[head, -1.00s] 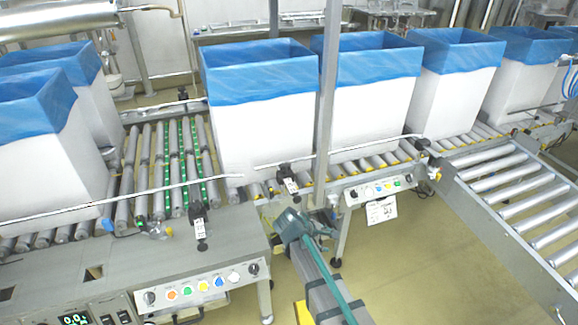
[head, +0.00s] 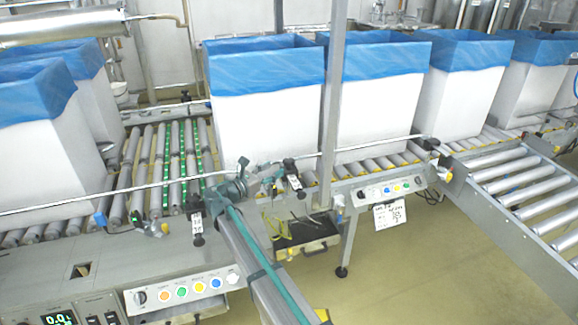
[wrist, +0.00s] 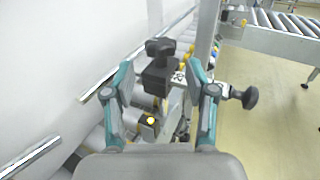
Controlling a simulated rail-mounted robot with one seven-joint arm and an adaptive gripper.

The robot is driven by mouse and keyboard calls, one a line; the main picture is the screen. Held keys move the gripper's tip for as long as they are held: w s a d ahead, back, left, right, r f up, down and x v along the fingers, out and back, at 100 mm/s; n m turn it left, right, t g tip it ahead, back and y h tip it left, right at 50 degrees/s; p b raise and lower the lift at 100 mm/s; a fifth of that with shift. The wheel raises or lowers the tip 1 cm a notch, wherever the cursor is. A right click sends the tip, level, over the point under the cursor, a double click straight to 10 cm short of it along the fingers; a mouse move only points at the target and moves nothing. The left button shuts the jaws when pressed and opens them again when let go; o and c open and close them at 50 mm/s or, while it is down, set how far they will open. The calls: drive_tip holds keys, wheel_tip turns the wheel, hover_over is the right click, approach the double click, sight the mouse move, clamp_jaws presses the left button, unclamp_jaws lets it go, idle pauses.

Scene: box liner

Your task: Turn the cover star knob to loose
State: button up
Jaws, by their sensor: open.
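In the wrist view a black star-shaped knob (wrist: 160,47) stands upright on a black clamp block (wrist: 157,78), ahead of my gripper. A second black knob (wrist: 245,97) sticks out sideways to the right, just outside the right finger. I cannot tell from its marking which is the cover knob. My gripper (wrist: 162,75) is open, its teal and grey fingers apart on either side of the block, with nothing held. In the head view my gripper (head: 268,175) is just left of the small black clamp (head: 293,183) on the conveyor rail. Contact cannot be told.
A white box with a blue liner (head: 265,115) stands close behind the gripper. A grey vertical post (head: 332,110) rises just right of the clamp. Another black clamp (head: 195,222) and a button panel (head: 185,290) are at left.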

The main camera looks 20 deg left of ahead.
sight(294, 159)
drive_tip(key=x, duration=1)
drive_tip(key=shift+w+d, duration=0.2)
drive_tip(key=shift+w, duration=0.1)
drive_tip(key=c, duration=0.9)
drive_tip(key=shift+c, duration=0.3)
drive_tip(key=shift+f, duration=0.1)
drive_tip(key=shift+c, duration=0.2)
